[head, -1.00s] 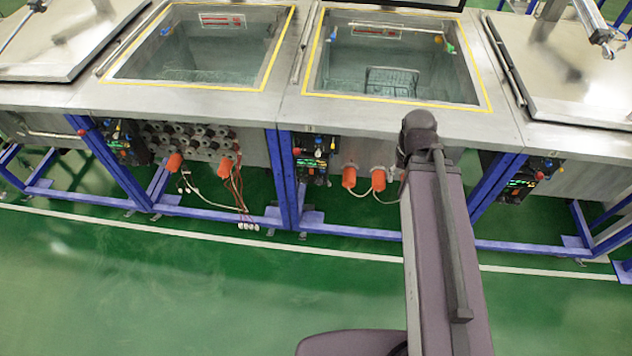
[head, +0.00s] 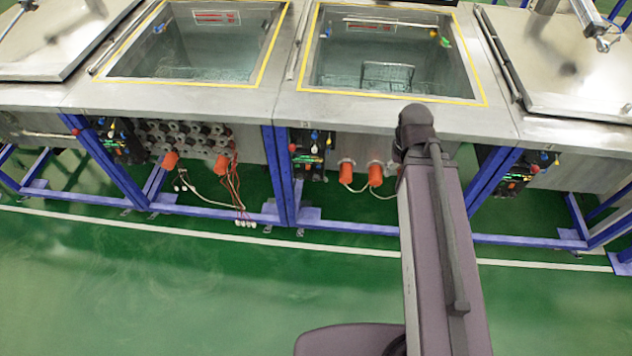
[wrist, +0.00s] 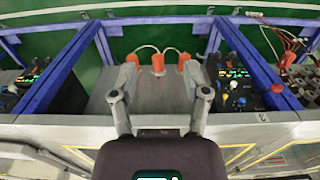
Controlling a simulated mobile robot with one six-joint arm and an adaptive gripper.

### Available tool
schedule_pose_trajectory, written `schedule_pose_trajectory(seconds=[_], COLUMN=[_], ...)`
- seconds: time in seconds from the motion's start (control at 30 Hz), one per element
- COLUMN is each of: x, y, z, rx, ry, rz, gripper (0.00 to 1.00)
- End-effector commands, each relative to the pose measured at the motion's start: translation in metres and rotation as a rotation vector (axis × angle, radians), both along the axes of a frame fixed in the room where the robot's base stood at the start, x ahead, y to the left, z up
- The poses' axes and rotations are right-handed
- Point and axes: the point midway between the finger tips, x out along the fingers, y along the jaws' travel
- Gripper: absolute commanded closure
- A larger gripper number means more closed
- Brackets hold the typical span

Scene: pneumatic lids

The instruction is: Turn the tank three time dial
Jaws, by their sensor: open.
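The third tank from the left (head: 470,101) is open in the head view, with water and a wire rack inside. Its small control panel (head: 309,152) hangs under the left end of its front edge. In the wrist view, which looks inverted, this panel (wrist: 230,82) is right of my gripper, with a red knob, blue and pale knobs and dark ones. Which is the time dial is too small to tell. My gripper (wrist: 160,95) is open and empty, its fingers spread beside the tank's front edge, apart from the panel. My arm hides the gripper in the head view.
Orange fittings (head: 346,172) with white cables stick out beside the panel. Another panel (head: 515,168) is right of my arm. A second open tank (head: 180,86) stands left. The green floor (head: 180,290) in front is clear.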

Motion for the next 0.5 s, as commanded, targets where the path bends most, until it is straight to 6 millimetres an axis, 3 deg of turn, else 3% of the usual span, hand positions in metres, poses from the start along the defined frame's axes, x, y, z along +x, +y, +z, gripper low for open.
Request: schedule_pose_trajectory(seconds=[0.27,0.5], x=[0.003,0.012], y=[0.0,0.004], z=[-0.014,-0.05], rx=[-0.025,-0.108], ry=[-0.015,-0.058], rz=[0.038,0.168], gripper=[0.26,0.26])
